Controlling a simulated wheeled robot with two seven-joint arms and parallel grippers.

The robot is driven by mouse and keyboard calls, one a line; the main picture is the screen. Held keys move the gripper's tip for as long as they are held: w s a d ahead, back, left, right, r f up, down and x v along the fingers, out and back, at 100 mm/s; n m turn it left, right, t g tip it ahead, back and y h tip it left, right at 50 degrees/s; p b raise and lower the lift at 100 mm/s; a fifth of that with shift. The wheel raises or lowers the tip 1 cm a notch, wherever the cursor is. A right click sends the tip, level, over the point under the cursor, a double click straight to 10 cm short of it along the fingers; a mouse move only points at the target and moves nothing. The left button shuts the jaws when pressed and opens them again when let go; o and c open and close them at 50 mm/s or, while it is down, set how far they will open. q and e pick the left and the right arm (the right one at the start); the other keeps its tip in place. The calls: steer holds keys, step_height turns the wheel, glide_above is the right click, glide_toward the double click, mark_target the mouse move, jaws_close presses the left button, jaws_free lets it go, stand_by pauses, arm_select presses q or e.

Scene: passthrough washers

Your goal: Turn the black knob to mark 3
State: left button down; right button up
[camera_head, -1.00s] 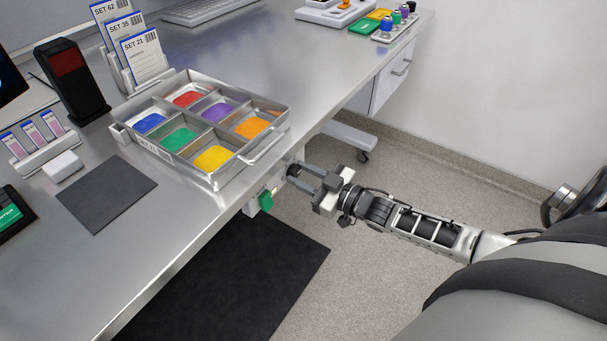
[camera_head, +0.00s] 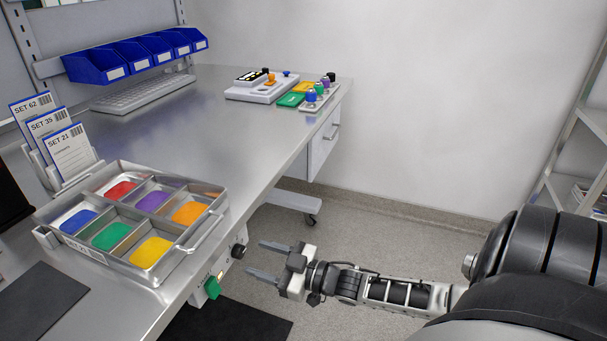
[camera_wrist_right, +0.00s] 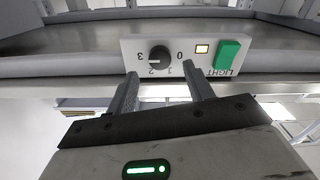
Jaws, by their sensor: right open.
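The black knob (camera_head: 238,251) is on a white panel (camera_wrist_right: 198,70) at the table's front edge. In the wrist view the knob (camera_wrist_right: 160,57) shows marks 0 to 3 upside down around it. Its pale pointer line faces left, on the side of mark 3; the exact alignment is hard to tell. My right gripper (camera_head: 256,258) is open and empty, its fingers pointing at the knob with a gap between. In the wrist view its fingertips (camera_wrist_right: 160,77) lie just below the knob, apart from it. My left gripper is not in view.
A metal tray (camera_head: 190,247) with coloured compartments stands on the table above the panel. The floor right of the table is clear around my right arm.

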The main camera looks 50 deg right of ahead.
steer(key=v, duration=1.2)
steer(key=a+f+m+g+h, duration=0.35)
steer(key=a+g+h, duration=0.2)
steer(key=a, duration=0.55)
steer(key=s+a+r+m+g+h, duration=0.1)
steer(key=s+a+r+g, duration=0.3)
steer(key=s+g, duration=0.45)
steer(key=w+a+f+t+y, duration=0.2)
steer(key=w+a+f+t, duration=0.2)
steer(key=f+t, duration=0.3)
steer(key=shift+w+a+f+t+y, duration=0.2)
steer(key=shift+a+f+t+y, duration=0.15)
steer(key=shift+a+f, duration=0.35)
steer(key=shift+a+r, duration=0.15)
